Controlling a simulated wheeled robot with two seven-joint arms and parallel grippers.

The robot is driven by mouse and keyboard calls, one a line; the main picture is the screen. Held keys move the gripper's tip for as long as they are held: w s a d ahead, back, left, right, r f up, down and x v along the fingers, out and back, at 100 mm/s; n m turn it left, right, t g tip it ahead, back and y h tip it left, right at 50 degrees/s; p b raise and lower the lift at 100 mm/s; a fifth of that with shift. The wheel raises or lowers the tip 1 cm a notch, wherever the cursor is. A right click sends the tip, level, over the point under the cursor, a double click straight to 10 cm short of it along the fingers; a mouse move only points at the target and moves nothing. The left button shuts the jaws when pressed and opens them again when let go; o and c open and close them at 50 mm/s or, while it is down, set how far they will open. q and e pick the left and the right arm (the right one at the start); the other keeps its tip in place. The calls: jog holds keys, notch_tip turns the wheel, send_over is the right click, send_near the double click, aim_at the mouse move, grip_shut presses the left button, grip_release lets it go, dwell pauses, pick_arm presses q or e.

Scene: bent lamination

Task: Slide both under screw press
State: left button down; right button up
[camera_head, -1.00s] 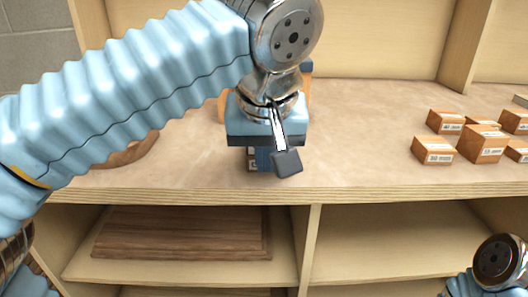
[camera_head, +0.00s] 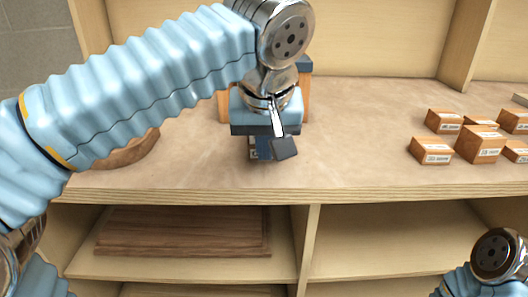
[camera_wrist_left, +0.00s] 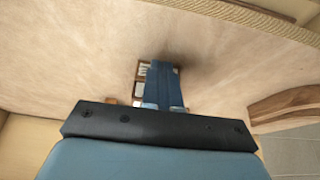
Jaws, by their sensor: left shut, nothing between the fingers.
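The same fingers show in the left wrist view (camera_wrist_left: 163,84). Close beside them is a small brown piece with white labels (camera_wrist_left: 142,72); I cannot tell whether they touch. Behind the gripper in the head view stands an orange-brown wooden frame with a dark blue top (camera_head: 304,67), probably the screw press, mostly hidden by my wrist. What lies beneath it is hidden. My right gripper is out of view.
A curved wooden piece (camera_head: 130,152) lies on the bench at left, partly behind my left arm; the left wrist view shows it at right (camera_wrist_left: 285,104). Several small labelled wooden blocks (camera_head: 481,145) stand at right. The bench between is clear. A brown board (camera_head: 185,232) lies on the shelf below.

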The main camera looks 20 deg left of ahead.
pick_arm(q)
jog(key=shift+w+a+p, duration=0.35)
jog(key=shift+w+p, duration=0.2)
jog(key=shift+w, duration=0.65)
jog(key=shift+w+a+p, duration=0.4)
jog(key=shift+w+p, duration=0.2)
jog(key=shift+w, duration=0.65)
jog(key=shift+w+a+p, duration=0.35)
jog(key=shift+w+p, duration=0.2)
jog(key=shift+w, duration=0.65)
jog(key=shift+w+a+p, duration=0.2)
jog(key=shift+w, duration=0.45)
jog(key=shift+w+a+p, duration=0.15)
jog(key=shift+w, duration=0.45)
jog(key=shift+w+a, duration=0.2)
jog(key=shift+w, duration=0.5)
jog(key=shift+s, duration=0.1)
jog(key=shift+s+d+b, duration=0.3)
jog(key=shift+s+b, duration=0.1)
jog(key=shift+s, duration=0.55)
jog(key=shift+s+d+b, duration=0.3)
jog(key=shift+s+b, duration=0.05)
jog(key=shift+s, duration=0.55)
jog(key=shift+p+v, duration=0.8)
jog(key=shift+v, duration=3.45)
jog(key=shift+w+r, duration=0.1)
jog(key=shift+w, duration=0.05)
